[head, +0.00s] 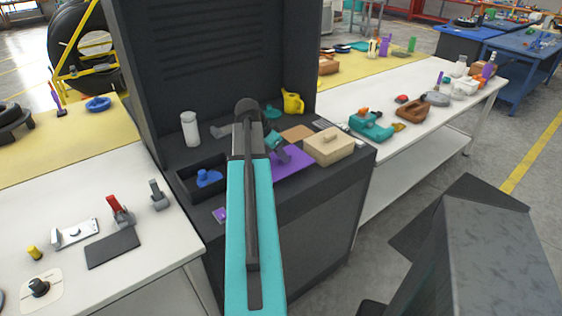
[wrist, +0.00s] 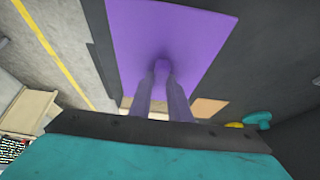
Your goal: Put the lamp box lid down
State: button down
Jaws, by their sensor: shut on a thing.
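A flat purple lid (wrist: 185,35) with a small knob fills the upper middle of the wrist view. My gripper (wrist: 161,78) is shut on that knob. In the head view the purple lid (head: 292,164) shows to the right of my arm, over the dark bench top, and my gripper (head: 279,152) is at its left part. My arm hides some of the lid. I cannot tell whether the lid touches the bench top or is just above it.
A dark tray (head: 188,184) with a blue piece is on the left. A white cylinder (head: 190,129) and a yellow jug (head: 293,102) stand farther back.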

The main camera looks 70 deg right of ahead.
aim_at(279, 158)
jog(key=shift+f+p, duration=0.45)
jog(key=shift+f, duration=1.15)
jog(key=shift+f, duration=0.15)
jog(key=c, duration=1.7)
grip_release()
jog(key=shift+o, duration=0.2)
jog(key=b+v, duration=0.1)
jog(key=v, duration=1.1)
jog(key=shift+b, duration=0.4)
